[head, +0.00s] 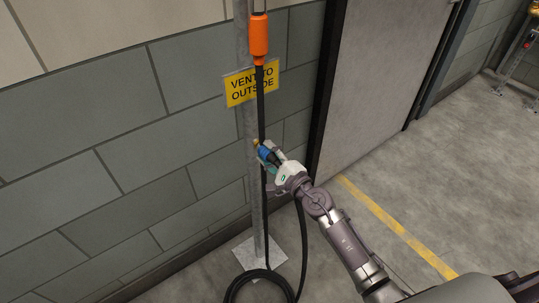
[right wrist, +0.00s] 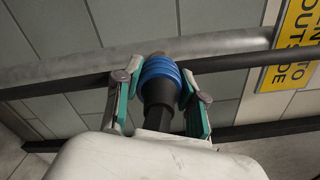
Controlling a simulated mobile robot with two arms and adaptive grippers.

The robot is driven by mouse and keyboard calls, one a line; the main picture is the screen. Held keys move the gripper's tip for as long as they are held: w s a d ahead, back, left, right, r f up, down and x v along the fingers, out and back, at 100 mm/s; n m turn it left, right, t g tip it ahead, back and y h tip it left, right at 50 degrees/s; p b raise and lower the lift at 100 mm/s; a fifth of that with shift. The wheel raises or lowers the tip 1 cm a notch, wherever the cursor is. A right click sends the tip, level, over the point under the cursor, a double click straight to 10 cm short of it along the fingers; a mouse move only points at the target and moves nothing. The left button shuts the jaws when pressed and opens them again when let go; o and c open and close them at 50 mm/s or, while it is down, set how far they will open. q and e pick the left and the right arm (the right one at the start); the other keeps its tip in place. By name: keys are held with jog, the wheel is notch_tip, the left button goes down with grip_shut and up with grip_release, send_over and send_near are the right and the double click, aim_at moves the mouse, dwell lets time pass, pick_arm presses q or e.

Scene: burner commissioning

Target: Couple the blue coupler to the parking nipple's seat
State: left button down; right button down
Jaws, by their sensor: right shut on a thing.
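The blue coupler (head: 264,153) is at the grey upright post (head: 246,120), below the yellow sign. My right gripper (head: 269,160) is shut on it. In the right wrist view the ribbed blue coupler (right wrist: 160,70) with its black rear body sits between the two green-sided fingers of my right gripper (right wrist: 160,82), its front end toward the post. A small brass-coloured piece (head: 256,142), perhaps the parking nipple, shows just past the coupler's front. The seat itself is mostly hidden, and I cannot tell whether the coupler touches it. My left gripper is not in view.
A yellow "VENT TO OUTSIDE" sign (head: 252,83) is on the post. An orange fitting (head: 259,36) hangs above with a black hose running down. A block wall (head: 100,130) stands behind; open floor lies right.

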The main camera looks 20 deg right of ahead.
jog(key=shift+w, duration=0.2)
jog(key=c, duration=0.6)
grip_release()
jog(key=shift+a, duration=0.1)
